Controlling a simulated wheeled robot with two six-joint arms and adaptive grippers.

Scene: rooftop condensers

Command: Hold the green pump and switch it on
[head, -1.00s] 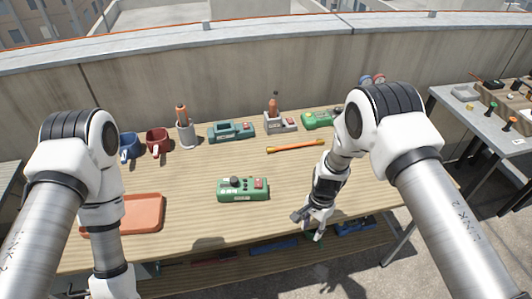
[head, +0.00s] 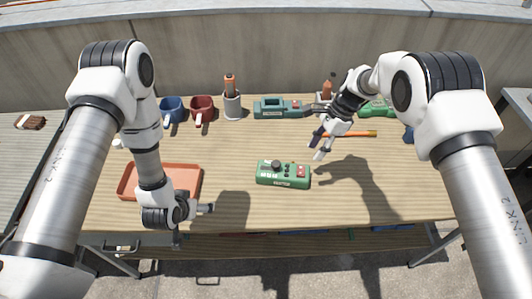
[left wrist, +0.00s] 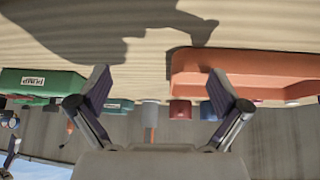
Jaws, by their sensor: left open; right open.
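The green pump (head: 283,174) lies on the middle of the table, with a black knob and a red switch on top. It also shows in the left wrist view (left wrist: 42,82), with a PUMP label on its side. My right gripper (head: 318,146) is open and empty above the table, behind and a little right of the pump, apart from it. My left gripper (head: 208,208) is low near the front of the table, between the tray and the pump. Its fingers are spread and empty in the left wrist view (left wrist: 158,80). The switch position cannot be told.
An orange tray (head: 128,184) lies at left, partly behind my left arm. At the back stand a blue mug (head: 172,107), a red mug (head: 203,106), a grey holder (head: 232,105), a teal device (head: 272,107) and another green device (head: 380,108). An orange rod (head: 362,134) lies at right.

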